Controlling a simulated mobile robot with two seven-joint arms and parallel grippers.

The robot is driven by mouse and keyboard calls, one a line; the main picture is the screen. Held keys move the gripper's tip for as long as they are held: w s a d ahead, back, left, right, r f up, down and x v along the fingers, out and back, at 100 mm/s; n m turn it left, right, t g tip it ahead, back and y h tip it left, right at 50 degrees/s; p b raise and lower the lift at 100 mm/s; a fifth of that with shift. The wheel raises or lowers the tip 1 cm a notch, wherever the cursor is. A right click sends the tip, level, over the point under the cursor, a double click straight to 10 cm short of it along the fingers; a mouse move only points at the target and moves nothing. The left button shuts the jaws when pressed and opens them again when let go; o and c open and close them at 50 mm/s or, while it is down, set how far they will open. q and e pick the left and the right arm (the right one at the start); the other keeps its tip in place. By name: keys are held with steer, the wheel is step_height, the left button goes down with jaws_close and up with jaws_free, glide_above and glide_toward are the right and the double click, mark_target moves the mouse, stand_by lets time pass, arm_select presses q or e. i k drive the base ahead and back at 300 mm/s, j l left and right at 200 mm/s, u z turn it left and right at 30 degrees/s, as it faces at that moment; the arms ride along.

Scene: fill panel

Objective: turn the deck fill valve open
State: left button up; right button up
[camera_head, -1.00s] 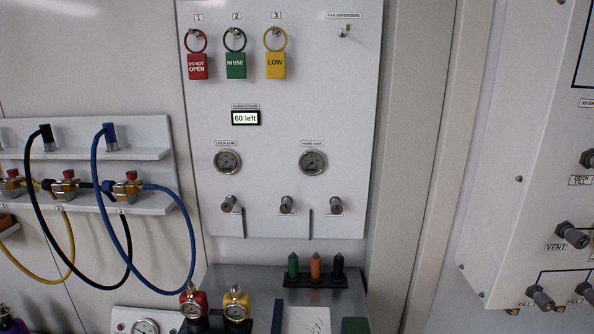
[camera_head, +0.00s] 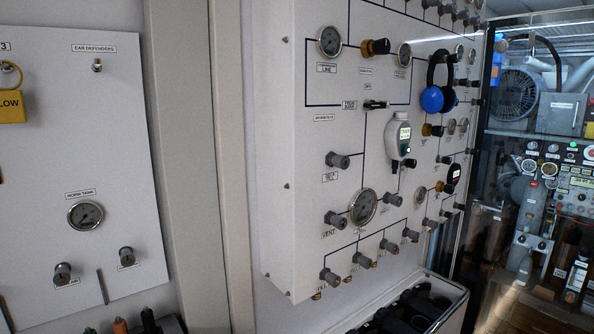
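The deck fill valve appears to be the grey knob (camera_head: 338,160) on the left part of the white fill panel (camera_head: 285,110). A small label sits just below it, too small to read now; it read "DECK FILL" in the earlier view. A similar grey knob (camera_head: 335,219) marked VENT is below it, left of a round gauge (camera_head: 362,208). I cannot tell whether the deck fill valve is open or closed. Neither of my grippers shows.
Blue ear defenders (camera_head: 434,98) and a white handheld meter (camera_head: 399,136) hang on the fill panel. An open crate (camera_head: 452,310) of dark items stands below it. A smaller panel (camera_head: 95,145) is at left. Machinery (camera_head: 520,95) shows at far right.

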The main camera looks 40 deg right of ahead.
mark_target(340, 161)
steer(key=z, duration=1.3)
